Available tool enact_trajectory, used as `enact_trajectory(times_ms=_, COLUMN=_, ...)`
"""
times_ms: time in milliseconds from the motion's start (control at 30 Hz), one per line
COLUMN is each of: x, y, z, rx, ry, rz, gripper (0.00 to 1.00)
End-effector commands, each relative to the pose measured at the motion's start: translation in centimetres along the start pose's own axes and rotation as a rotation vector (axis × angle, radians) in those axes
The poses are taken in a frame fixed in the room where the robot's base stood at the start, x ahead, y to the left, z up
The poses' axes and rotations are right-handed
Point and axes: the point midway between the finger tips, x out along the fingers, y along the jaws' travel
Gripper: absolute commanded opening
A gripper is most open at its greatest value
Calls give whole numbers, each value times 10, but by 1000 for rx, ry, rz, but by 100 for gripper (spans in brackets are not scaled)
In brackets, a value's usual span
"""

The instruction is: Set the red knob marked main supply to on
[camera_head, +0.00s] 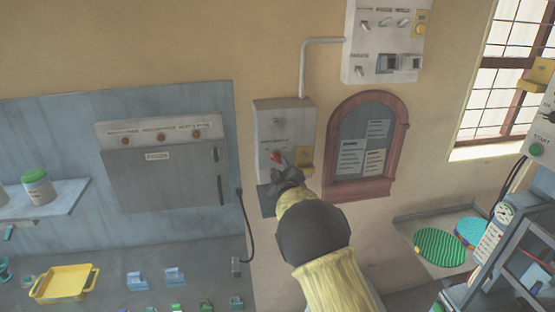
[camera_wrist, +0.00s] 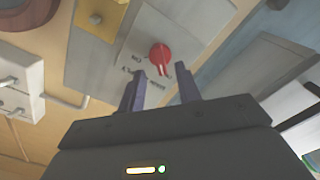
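The red knob (camera_wrist: 161,55) sits on the face of a grey wall box, with small lettering around it in the wrist view. Its pointer runs toward the bottom of that picture; I cannot read for certain which mark it meets. In the head view the knob (camera_head: 276,156) shows just above my gripper (camera_head: 284,168) on the grey box (camera_head: 283,112). In the wrist view my gripper (camera_wrist: 161,80) has its two fingers apart, one on each side below the knob, with nothing between them. The fingers appear short of the knob; contact is not visible.
A yellow plate (camera_head: 304,158) is on the box right of the knob. A conduit (camera_head: 304,70) rises to an upper switch panel (camera_head: 385,40). A red-framed notice board (camera_head: 328,150) hangs to the right, and a grey cabinet (camera_head: 165,175) to the left. A black cable (camera_head: 247,220) hangs below.

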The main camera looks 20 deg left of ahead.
Motion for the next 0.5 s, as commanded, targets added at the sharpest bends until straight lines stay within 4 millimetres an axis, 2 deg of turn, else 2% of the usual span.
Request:
enact_trajectory(times_ms=233, x=27, y=1, z=-1, rx=-1, ry=0, rz=0, gripper=34)
enact_trajectory(times_ms=500, x=37, y=0, z=0, rx=0, ry=-1, rz=0, gripper=34)
